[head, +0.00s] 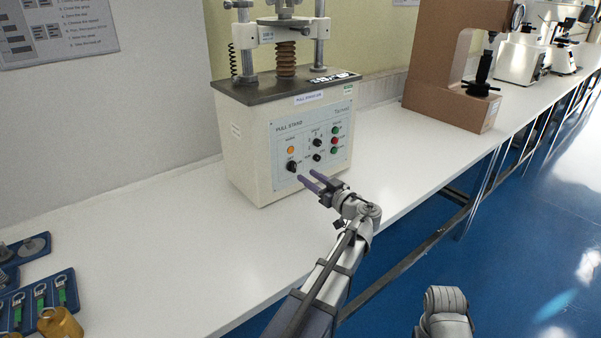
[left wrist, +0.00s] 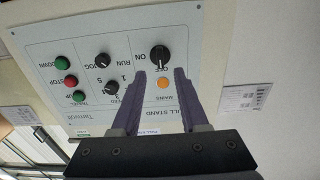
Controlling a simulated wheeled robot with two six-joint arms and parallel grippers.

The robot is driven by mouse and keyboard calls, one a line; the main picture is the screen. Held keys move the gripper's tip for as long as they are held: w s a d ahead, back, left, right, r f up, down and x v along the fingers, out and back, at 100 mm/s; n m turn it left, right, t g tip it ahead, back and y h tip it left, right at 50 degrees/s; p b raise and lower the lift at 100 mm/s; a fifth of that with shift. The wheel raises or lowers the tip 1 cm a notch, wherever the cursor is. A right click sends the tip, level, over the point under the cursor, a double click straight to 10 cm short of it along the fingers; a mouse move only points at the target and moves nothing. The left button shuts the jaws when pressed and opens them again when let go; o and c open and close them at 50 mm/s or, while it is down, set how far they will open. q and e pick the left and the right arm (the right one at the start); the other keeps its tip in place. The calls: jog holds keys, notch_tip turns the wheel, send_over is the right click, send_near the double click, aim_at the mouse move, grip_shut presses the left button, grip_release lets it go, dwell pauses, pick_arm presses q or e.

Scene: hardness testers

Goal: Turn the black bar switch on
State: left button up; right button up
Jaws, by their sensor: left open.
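The black bar switch (head: 291,166) is at the lower left of the pull stand's front panel (head: 313,140), below an orange lamp. In the left wrist view the panel is upside down; the switch (left wrist: 160,58) shows ON and OFF labels beside it. Its bar appears to lie toward OFF. My left gripper (head: 307,175) is open and empty in front of the panel, close to the switch. In the left wrist view its fingertips (left wrist: 160,72) straddle the line to the switch, with the orange lamp (left wrist: 163,83) between them. Contact does not show.
Smaller black knobs (head: 317,142) and green and red buttons (head: 334,141) are right of the switch. The pull stand (head: 244,150) stands on a white bench (head: 150,225). A brown tester (head: 440,75) is farther right. Blue trays (head: 40,292) lie at lower left. The bench left of the stand is clear.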

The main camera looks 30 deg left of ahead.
aim_at(295, 168)
pick_arm(q)
jog(key=x, duration=0.5)
jog(key=shift+w+a, duration=0.15)
jog(key=shift+a, duration=0.25)
grip_shut()
